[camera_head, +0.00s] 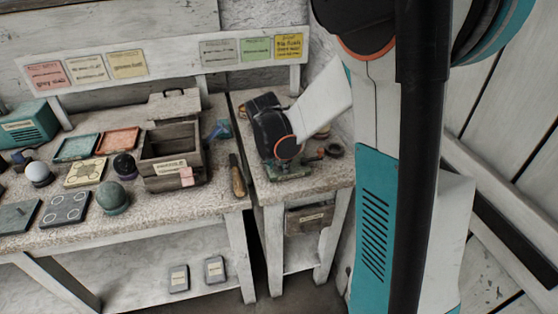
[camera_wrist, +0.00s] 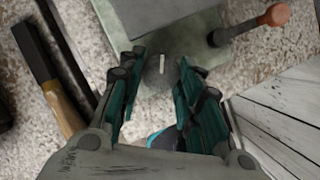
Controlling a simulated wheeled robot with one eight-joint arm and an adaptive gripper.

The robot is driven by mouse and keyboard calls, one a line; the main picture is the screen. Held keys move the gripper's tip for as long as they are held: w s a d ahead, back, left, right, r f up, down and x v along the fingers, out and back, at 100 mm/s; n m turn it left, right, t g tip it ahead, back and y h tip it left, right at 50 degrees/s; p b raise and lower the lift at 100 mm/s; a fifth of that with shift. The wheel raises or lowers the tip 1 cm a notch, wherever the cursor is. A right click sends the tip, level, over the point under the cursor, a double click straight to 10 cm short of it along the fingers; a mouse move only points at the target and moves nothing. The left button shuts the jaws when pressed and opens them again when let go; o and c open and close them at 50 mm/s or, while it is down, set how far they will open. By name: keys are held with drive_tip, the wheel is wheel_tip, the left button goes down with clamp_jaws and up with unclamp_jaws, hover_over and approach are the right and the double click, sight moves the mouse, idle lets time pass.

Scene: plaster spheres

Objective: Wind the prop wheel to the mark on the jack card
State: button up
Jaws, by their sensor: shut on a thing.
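In the wrist view, my gripper (camera_wrist: 161,68) has its two teal-and-black fingers on either side of a grey round prop wheel (camera_wrist: 162,80) and is shut on it. A short white line shows on the wheel's face, pointing roughly up the picture. The wheel is at the edge of a grey-green metal jack (camera_wrist: 190,45). In the head view, the jack's green base (camera_head: 290,173) stands on the small right table, and my arm hides the wheel. Several cards hang on the rail above, including a bright yellow one (camera_head: 288,46); their writing is too small to read.
A lever with an orange knob (camera_wrist: 276,14) sticks out from the jack. A wooden-handled tool (camera_head: 237,178) lies left of it. The left bench holds a wooden box (camera_head: 168,146), trays and several balls. A gap separates the tables.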

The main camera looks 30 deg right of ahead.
drive_tip(key=shift+w+a+m+g+h, duration=0.1)
drive_tip(key=shift+m+g+h, duration=0.4)
drive_tip(key=shift+m, duration=1.2)
drive_tip(key=o, duration=1.1)
